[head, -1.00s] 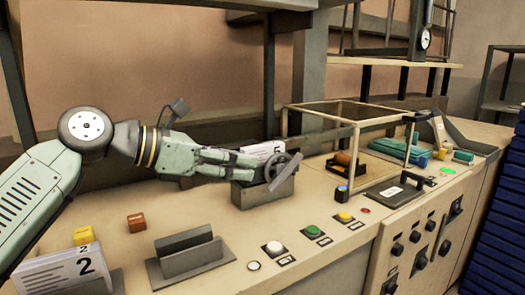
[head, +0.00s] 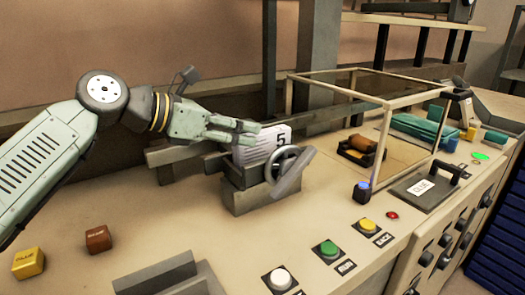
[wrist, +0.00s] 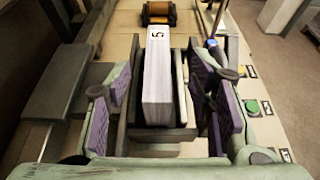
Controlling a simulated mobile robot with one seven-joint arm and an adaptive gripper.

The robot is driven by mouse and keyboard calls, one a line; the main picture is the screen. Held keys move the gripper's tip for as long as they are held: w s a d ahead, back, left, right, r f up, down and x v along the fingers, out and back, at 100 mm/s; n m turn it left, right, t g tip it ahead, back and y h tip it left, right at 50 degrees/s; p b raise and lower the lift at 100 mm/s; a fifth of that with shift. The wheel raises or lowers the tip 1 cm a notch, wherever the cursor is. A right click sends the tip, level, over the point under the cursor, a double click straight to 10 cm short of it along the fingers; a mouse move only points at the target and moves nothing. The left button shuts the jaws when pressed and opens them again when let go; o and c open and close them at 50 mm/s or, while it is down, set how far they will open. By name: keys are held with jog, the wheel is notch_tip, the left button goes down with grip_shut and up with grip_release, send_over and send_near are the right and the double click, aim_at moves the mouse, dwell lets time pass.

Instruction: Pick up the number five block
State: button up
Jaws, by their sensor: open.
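The number five block (head: 262,146) is a white, upright slab with a black 5 on its top corner. It sits in a grey vise-like holder (head: 250,198) with a hand wheel in front. In the wrist view the block (wrist: 158,85) stands between my two purple-padded fingers, with a gap visible on each side. My gripper (head: 246,133) is open at the block's upper left in the head view, and its fingers also show in the wrist view (wrist: 160,112). The fingers partly hide the block's upper left side in the head view.
A glass-walled frame (head: 385,102) with an orange roller (head: 366,150) stands to the right. White, green and yellow buttons (head: 329,250) line the front. A yellow cube (head: 28,263) and a brown cube (head: 98,239) lie at the left. Grey rails run behind the holder.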

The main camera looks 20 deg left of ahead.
aim_at(262, 132)
jog(key=x, duration=0.6)
jog(key=shift+w+d+f, duration=0.1)
jog(key=shift+w+f, duration=0.15)
jog(key=shift+f, duration=0.15)
grip_shut()
dwell(0.4)
